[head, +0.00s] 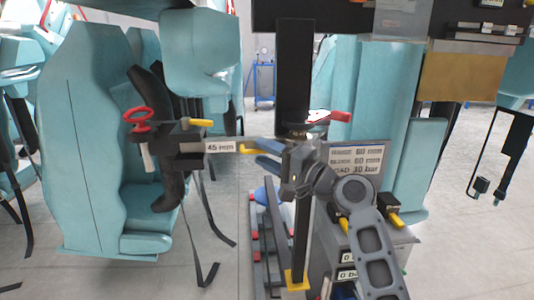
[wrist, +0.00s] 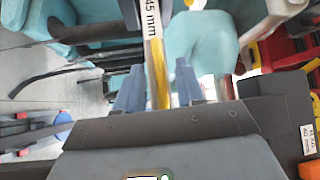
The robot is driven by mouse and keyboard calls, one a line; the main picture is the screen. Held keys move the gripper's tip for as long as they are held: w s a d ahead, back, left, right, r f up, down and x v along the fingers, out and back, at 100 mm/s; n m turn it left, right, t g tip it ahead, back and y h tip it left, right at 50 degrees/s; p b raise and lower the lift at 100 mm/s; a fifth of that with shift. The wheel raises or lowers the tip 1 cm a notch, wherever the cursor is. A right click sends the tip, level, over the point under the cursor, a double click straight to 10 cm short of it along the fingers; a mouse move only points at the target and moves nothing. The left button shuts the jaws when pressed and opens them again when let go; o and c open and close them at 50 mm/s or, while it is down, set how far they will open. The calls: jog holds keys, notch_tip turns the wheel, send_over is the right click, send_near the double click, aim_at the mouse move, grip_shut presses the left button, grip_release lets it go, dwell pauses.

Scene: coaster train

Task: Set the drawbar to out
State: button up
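The drawbar (head: 220,147) is a flat bar with a white "45 mm" label and a yellow end, pointing right from a dark block in the head view. In the wrist view the drawbar (wrist: 156,52) runs down between my two blue fingers, with its yellow part nearest the palm. My gripper (head: 258,153) is at the yellow end from the right. The wrist view shows my gripper (wrist: 160,82) open, with a finger on each side of the bar and small gaps visible. I cannot tell whether either finger touches it.
A red handwheel (head: 136,117) and a yellow-tipped handle (head: 201,122) are on the block at left. A dark upright post (head: 293,75) with a red lever (head: 334,117) stands close behind my gripper. Teal seats (head: 95,140) with hanging straps fill the left. A sign (head: 356,160) is at right.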

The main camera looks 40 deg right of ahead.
jog(key=shift+c, duration=0.3)
grip_shut()
dwell(0.4)
